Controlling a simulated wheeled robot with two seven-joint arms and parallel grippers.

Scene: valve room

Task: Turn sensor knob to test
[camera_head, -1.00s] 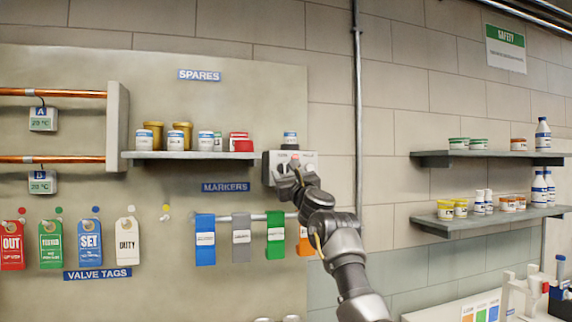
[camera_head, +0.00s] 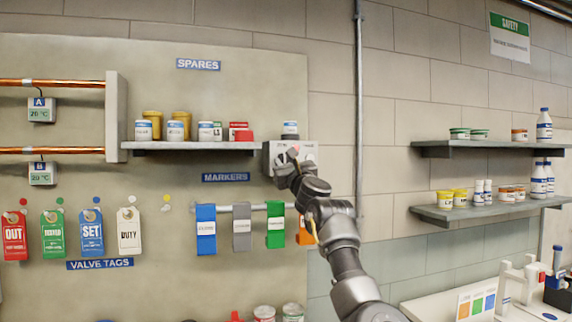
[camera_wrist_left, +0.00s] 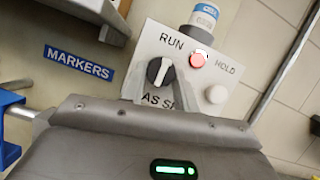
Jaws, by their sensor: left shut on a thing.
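The sensor box (camera_head: 308,152) is a pale panel on the wall at the right end of the spares shelf. In the left wrist view its panel (camera_wrist_left: 176,45) bears the words RUN and HOLD and part of a lower label; the rest is hidden by my gripper. The sensor knob (camera_wrist_left: 160,70) is black with a white pointer bar. A red round light or button (camera_wrist_left: 198,60) and a white round one (camera_wrist_left: 216,94) sit right of it. My left gripper (camera_wrist_left: 160,87) is shut on the knob, with a finger on each side; it also shows in the head view (camera_head: 287,166). My right gripper is out of view.
A small jar (camera_head: 290,128) stands on top of the box. The spares shelf (camera_head: 200,146) is close on its left, with several jars. Marker holders hang on a rail (camera_head: 225,209) below. A vertical pipe (camera_head: 359,110) runs to the right.

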